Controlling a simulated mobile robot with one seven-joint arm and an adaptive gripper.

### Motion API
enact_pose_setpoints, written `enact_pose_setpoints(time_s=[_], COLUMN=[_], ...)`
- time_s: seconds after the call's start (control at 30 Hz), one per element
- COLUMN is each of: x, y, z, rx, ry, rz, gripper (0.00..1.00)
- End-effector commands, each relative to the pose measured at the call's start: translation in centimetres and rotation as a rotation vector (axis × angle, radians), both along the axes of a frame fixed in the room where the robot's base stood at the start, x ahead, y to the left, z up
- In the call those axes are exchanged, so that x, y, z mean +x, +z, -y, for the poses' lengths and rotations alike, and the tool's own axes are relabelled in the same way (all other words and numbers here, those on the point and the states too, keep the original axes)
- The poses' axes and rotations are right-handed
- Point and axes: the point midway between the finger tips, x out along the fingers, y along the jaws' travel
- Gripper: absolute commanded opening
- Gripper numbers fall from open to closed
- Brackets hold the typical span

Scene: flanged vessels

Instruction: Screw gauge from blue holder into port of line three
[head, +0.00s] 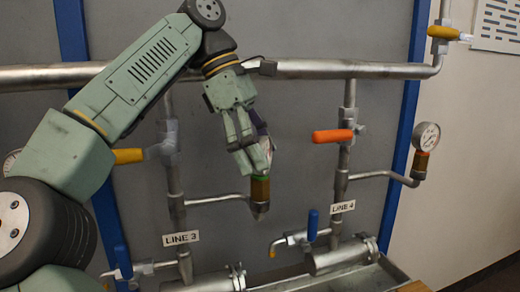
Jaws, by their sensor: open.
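The line three pipe (176,205) stands left of centre above its "LINE 3" label (181,239). Its side branch (218,199) runs right to the port (260,208). A brown fitting with a green top band (260,188) sits upright at the port. A pale gauge (267,153), mostly covered, shows just above the fitting among my fingers. My gripper (254,152) points down there, open, its fingers around or beside the gauge; contact cannot be told. Whether the gauge's thread is seated cannot be seen. No blue holder is in view.
Line four, right, carries a gauge (427,137) and an orange valve handle (333,136). A thick horizontal pipe (310,68) crosses above, behind my arm. Blue valve handles (313,224) stand low. A yellow handle (129,156) is beside my arm. Another gauge (10,161) is partly hidden at left.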

Motion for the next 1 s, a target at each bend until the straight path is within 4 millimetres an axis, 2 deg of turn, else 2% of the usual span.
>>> enact_pose_setpoints(time_s=[0.67,1.0], x=[-0.01,-0.05], y=[-0.11,-0.09], z=[0.0,0.06], rx=[0.0,-0.001], ry=[0.025,0.3], rz=[-0.002,-0.001], gripper=[0.81,0.81])
